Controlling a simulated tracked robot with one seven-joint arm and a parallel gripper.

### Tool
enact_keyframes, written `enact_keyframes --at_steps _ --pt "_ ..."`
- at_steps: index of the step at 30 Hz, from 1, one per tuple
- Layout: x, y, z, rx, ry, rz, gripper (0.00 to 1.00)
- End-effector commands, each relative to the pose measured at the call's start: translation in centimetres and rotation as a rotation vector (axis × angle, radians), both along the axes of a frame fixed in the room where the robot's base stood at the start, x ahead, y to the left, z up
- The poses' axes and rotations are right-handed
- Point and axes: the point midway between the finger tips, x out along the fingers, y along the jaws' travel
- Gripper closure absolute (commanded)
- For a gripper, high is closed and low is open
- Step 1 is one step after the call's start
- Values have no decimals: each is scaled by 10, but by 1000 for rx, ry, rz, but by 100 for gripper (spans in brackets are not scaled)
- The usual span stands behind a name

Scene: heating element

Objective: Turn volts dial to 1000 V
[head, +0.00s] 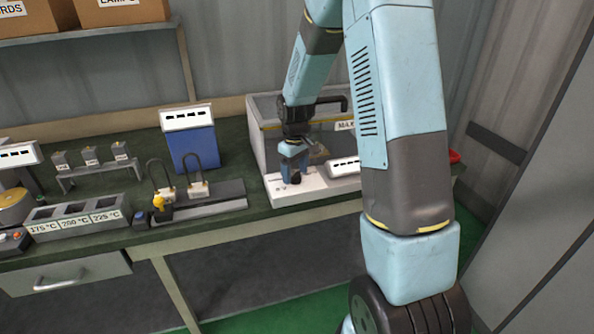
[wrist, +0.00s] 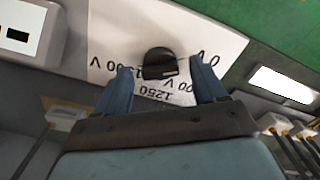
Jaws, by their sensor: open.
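The volts dial (wrist: 159,62) is a black round knob on a white label plate in the wrist view. A small pale mark shows on its lower right edge. Upside-down labels surround it: "1250" below, an "0 V" at upper right, others partly hidden by the fingers. My gripper (wrist: 161,66) is open, with one blue finger on each side of the dial; whether they touch it I cannot tell. In the head view my gripper (head: 293,172) is low over the white panel (head: 315,190) of the grey machine (head: 262,130), and the dial is hidden there.
A blue box with a white display (head: 190,140) stands left of the machine. My arm hides the machine's right side.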

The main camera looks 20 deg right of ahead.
Motion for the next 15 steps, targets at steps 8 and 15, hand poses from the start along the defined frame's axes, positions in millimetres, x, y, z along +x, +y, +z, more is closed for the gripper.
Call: enact_keyframes --at_steps 8,15 --pt "0 0 0 0 0 0 51" --pt "0 0 0 0 0 1 74"
